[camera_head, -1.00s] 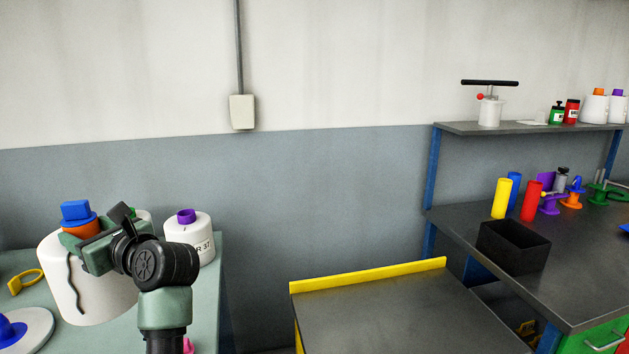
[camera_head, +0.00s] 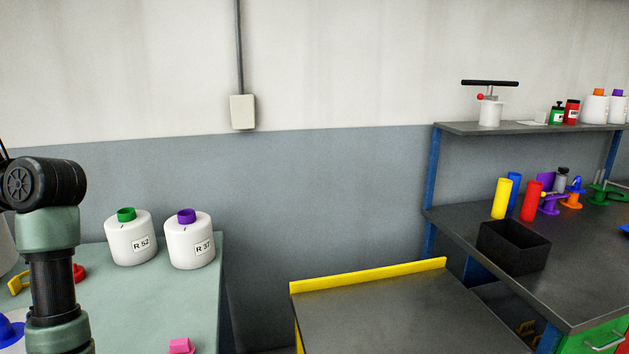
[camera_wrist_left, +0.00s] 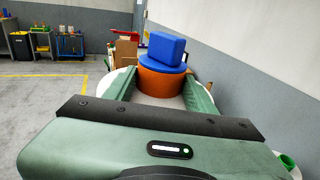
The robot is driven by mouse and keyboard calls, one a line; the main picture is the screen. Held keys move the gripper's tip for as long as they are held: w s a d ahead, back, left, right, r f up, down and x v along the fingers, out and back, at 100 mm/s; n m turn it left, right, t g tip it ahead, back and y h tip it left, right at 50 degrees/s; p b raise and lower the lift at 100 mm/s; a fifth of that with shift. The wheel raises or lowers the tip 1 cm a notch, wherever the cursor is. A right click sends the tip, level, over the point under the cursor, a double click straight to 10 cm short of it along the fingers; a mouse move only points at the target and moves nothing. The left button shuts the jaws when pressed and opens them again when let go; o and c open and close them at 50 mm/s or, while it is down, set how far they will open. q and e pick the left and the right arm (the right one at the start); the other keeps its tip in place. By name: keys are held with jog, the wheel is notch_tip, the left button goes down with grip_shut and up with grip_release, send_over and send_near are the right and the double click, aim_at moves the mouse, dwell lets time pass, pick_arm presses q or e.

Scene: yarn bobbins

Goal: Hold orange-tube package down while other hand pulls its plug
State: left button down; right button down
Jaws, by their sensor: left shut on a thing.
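The orange tube (camera_wrist_left: 162,82) of the white package stands between the two green fingers of my left gripper (camera_wrist_left: 160,90) in the left wrist view. The gripper is shut on this tube. The blue plug (camera_wrist_left: 163,48) sits in the top of the tube, with its block-shaped handle upward. White parts of the package (camera_wrist_left: 210,103) show beside the fingers. In the head view only a white sliver (camera_head: 5,246) shows at the left edge, probably this package. There my left wrist stands at the left and the gripper itself is out of frame. My right gripper is in no view.
White packages R 52 (camera_head: 130,243), with a green tube, and R 37 (camera_head: 189,245), with a purple tube, stand on the green table (camera_head: 150,310). A pink piece (camera_head: 181,345) lies at the front. A yellow-edged dark table (camera_head: 400,315) is bare. A black bin (camera_head: 513,248) stands on the right bench.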

pick_arm(q)
jog(key=shift+s+a+r+n+g, duration=0.2)
jog(key=shift+s+a+r+g, duration=0.15)
jog(key=shift+s+r, duration=0.35)
jog(key=shift+s+a+r+n+g, duration=0.25)
jog(key=shift+s+a+r, duration=0.1)
jog(key=shift+r, duration=0.5)
jog(key=shift+w+d+f+m+t, duration=0.45)
jog(key=shift+w+d+f+t, duration=0.2)
jog(key=shift+d+f, duration=0.15)
jog(key=w+d+f+m+t+h, duration=0.2)
jog(key=d+f+m+t+h, duration=0.3)
jog(key=d+f, duration=0.5)
jog(key=w+d+f+m+t+h, duration=0.25)
jog(key=d+f+m+t, duration=0.45)
jog(key=f, duration=0.5)
jog(key=s+d+f+m+t+h, duration=0.1)
jog(key=s+d+f+h, duration=0.4)
jog(key=d, duration=0.5)
jog(key=s+d+f+m+t+h, duration=0.2)
jog(key=s+d+f+m+h, duration=0.1)
jog(key=s+d+f, duration=0.6)
jog(key=shift+s+d+f+m+h, duration=0.35)
jog(key=shift+s+d+h, duration=0.6)
jog(key=shift+s, duration=0.25)
jog(key=shift+d, duration=0.1)
